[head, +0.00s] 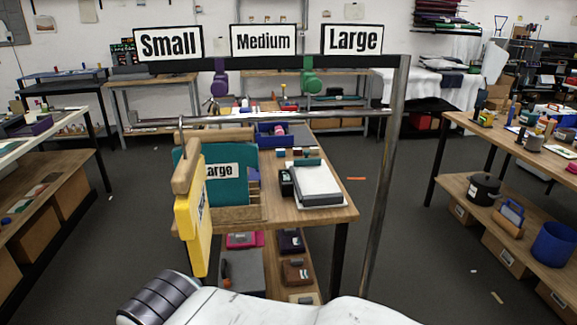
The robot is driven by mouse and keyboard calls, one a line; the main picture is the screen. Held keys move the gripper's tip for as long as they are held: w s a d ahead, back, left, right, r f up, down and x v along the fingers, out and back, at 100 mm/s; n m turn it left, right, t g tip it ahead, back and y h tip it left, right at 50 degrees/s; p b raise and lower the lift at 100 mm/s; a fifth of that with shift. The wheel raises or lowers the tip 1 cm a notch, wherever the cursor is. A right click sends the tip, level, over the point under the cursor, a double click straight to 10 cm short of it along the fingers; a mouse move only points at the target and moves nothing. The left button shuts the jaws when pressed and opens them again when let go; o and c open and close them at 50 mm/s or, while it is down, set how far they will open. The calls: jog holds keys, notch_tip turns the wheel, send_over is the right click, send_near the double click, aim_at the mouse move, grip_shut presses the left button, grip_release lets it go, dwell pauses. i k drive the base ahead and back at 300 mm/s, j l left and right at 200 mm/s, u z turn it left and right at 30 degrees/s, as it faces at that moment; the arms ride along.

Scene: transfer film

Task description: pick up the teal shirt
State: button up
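A flat teal piece (228,190), which looks like the teal shirt, stands upright in a wooden holder at the left end of the central table. It carries a white label reading "Large". A yellow shirt (197,230) hangs nearly edge-on from a wooden hanger on the metal rail, in front of the teal piece, and hides part of its left side. The label on the yellow shirt is too oblique to read surely. My white arm shows at the bottom edge, but my gripper is not in view.
The metal rack (385,180) has signs for Small (168,43), Medium (263,40) and Large (352,39), with its right post upright beside the central table (315,213). Purple (219,80) and green (310,82) pieces show beneath the signs. A shelved workbench (515,150) stands right; floor between is mostly clear.

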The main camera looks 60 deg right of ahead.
aim_at(227, 156)
jog(key=z, duration=1.55)
jog(key=i+l+u, duration=0.1)
jog(key=l+u, duration=0.25)
jog(key=l, duration=0.35)
jog(key=l+u, duration=0.35)
jog(key=l, duration=0.3)
jog(key=i+j+u, duration=0.25)
jog(key=j, duration=0.5)
jog(key=i+j+u, duration=0.3)
jog(key=i+j, duration=0.2)
jog(key=j, duration=0.15)
jog(key=i+j+u, duration=0.25)
jog(key=i+j, duration=0.2)
jog(key=j, duration=0.15)
jog(key=i+j, duration=0.35)
jog(key=i, duration=0.3)
jog(key=i+l+z, duration=0.15)
jog(key=i+z, duration=0.4)
jog(key=z, duration=0.2)
jog(key=i+z, duration=0.35)
